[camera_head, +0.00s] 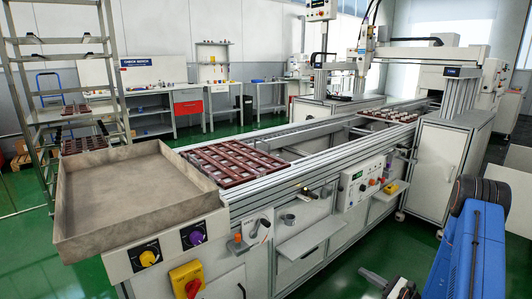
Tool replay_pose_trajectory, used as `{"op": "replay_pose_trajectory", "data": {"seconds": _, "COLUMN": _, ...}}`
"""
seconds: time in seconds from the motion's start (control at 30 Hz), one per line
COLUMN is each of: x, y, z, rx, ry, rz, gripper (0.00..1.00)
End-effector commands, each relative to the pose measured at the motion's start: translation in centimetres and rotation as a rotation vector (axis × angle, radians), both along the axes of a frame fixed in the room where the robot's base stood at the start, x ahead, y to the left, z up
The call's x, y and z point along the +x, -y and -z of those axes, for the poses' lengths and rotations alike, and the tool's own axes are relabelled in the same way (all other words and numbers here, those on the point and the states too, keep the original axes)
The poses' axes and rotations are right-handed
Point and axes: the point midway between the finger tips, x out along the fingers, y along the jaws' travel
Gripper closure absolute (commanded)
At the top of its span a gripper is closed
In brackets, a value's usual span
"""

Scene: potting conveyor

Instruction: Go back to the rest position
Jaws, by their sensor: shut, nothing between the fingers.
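My blue arm (477,245) rises at the lower right, with a dark joint at its top. My gripper (376,279) shows at the bottom edge, left of the blue arm, partly cut off by the frame. It is shut and empty, in front of the conveyor and apart from it. The long conveyor (335,155) runs from the front left to the back right. A brown tray (236,162) with pale cells lies on its near part. Another filled tray (390,115) lies farther along.
A large empty grey bin (130,190) stands at the conveyor's near left end. A control panel (362,182) and small shelves stick out from the front side. A white cabinet (435,165) stands behind my arm. Green floor (335,265) is open in front of the conveyor.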

Motion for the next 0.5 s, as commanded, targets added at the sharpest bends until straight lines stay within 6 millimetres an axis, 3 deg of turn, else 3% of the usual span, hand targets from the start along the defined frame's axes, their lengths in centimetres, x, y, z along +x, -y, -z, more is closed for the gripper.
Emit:
{"op": "replay_pose_trajectory", "data": {"seconds": 0.37, "x": -0.9, "y": -3.6, "z": -4.9, "rx": -0.070, "ry": 0.042, "rz": -0.138, "gripper": 1.00}}
{"op": "replay_pose_trajectory", "data": {"seconds": 0.5, "x": -1.8, "y": -5.9, "z": -7.9, "rx": -0.120, "ry": 0.071, "rz": -0.227, "gripper": 1.00}}
